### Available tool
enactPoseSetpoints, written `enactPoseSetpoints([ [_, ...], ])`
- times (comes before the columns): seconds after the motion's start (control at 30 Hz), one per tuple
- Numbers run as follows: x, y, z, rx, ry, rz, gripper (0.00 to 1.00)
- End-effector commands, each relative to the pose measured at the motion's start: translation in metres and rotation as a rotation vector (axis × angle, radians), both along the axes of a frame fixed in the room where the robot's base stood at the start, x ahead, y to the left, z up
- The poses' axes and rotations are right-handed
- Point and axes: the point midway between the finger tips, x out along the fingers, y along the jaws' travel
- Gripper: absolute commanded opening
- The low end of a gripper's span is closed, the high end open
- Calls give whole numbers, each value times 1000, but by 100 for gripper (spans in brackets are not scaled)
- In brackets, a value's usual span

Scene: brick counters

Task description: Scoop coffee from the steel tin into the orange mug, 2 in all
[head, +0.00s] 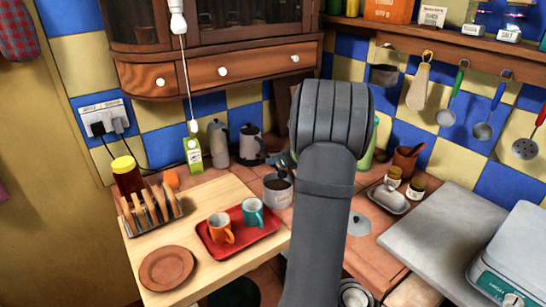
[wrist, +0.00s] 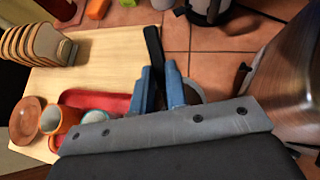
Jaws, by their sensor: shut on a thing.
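The steel tin (head: 277,190) stands on the tiled counter with dark coffee inside; in the wrist view it shows only partly, behind my right finger. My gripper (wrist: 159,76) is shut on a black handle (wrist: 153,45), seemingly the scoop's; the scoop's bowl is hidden. In the head view my arm covers most of the gripper, and a small part shows just above the tin. The orange mug (head: 221,229) stands upright on the red tray (head: 242,247), left of the tin. It also shows in the wrist view (wrist: 55,121). I cannot tell what is in it.
A teal mug (head: 253,214) shares the tray. A terracotta plate (head: 166,268) and toast rack (head: 150,212) are on the wooden board. Two small jars in a dish (head: 390,200) are on the right.

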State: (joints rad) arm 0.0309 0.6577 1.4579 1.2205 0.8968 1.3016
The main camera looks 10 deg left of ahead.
Motion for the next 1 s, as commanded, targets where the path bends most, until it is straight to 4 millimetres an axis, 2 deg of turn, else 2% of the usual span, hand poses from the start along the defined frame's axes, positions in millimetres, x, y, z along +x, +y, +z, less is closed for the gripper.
enactPoseSetpoints([
  [0.3,-5,-10,-12,186,-104,-4,0],
  [0.83,-6,-8,-60,178,-100,1,0],
  [1.0,-4,-6,-42,118,-70,7,0],
])
